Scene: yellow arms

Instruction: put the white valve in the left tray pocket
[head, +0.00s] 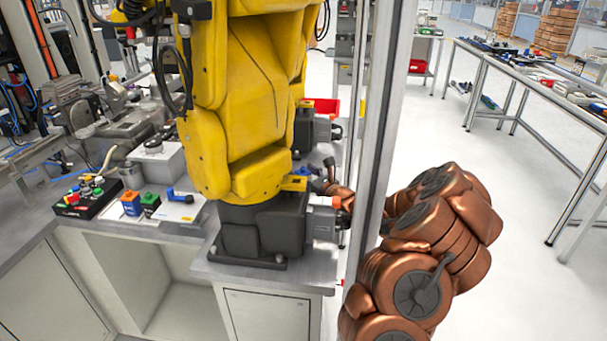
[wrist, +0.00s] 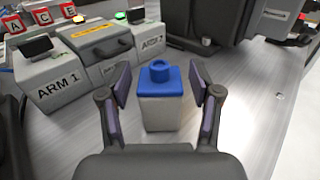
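A white block-shaped body with a blue cap (wrist: 160,80), which appears to be the white valve, stands upright on the grey metal worktop in the wrist view. My gripper (wrist: 160,88) is open, with one finger on either side of it and a visible gap at each side. The fingers do not appear to touch it. In the head view my copper arm reaches behind the metal post, and the gripper end is mostly hidden by the post and the yellow arm. I cannot make out a tray with a left pocket in either view.
Grey boxes labelled ARM 1 (wrist: 70,80) and ARM 2 (wrist: 149,40) stand behind the valve, with dark equipment (wrist: 220,28) at the back right. The yellow robot arm (head: 240,100) and upright post (head: 375,140) stand close by. The worktop (wrist: 255,115) at right is clear.

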